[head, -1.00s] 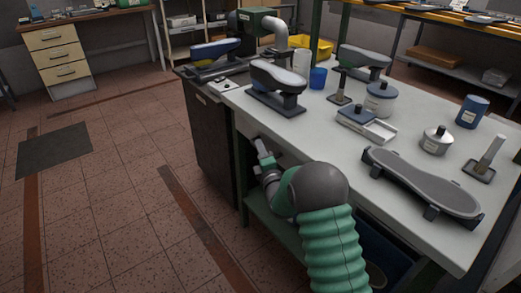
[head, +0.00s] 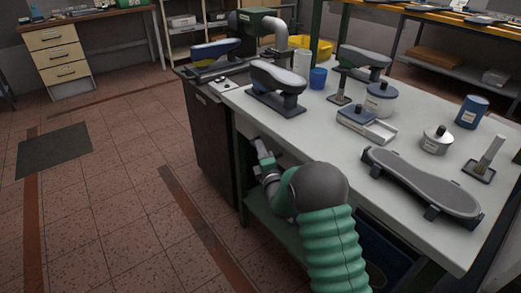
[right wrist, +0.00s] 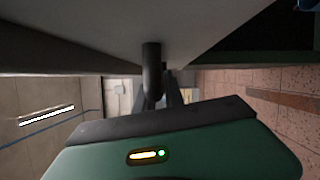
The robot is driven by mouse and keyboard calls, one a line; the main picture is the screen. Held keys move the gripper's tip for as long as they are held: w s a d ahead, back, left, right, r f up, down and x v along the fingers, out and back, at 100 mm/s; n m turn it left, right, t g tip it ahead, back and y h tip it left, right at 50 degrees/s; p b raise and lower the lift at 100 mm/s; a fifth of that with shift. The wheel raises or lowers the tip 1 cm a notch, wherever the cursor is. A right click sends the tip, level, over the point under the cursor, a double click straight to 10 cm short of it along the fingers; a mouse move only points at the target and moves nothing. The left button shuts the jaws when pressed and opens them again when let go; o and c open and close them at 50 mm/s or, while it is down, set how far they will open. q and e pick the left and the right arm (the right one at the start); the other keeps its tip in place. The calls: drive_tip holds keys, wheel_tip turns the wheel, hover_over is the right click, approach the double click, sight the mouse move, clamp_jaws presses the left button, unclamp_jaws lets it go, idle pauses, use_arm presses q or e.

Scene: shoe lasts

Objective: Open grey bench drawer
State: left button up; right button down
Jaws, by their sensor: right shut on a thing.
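The grey bench (head: 330,120) stands at the right in the head view, and its drawer front sits under the near edge of the top, mostly hidden by my right arm. My right gripper (head: 261,146) is at that front, just below the bench top. In the right wrist view, a dark bar-like handle (right wrist: 152,68) stands out by the grey surface, at the fingers of my right gripper (right wrist: 170,88). The gripper is shut on this handle. Any gap at the drawer cannot be made out. My left gripper is not in view.
Shoe lasts (head: 276,85), a long grey sole form (head: 422,182), tins (head: 436,140) and a blue cup (head: 318,77) stand on the bench top. A dark cabinet (head: 208,135) is left of the bench. The tiled floor (head: 110,200) at the left is mostly clear.

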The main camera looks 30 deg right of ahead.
drive_tip(key=shift+s+f, duration=0.1)
drive_tip(key=shift+f, duration=0.2)
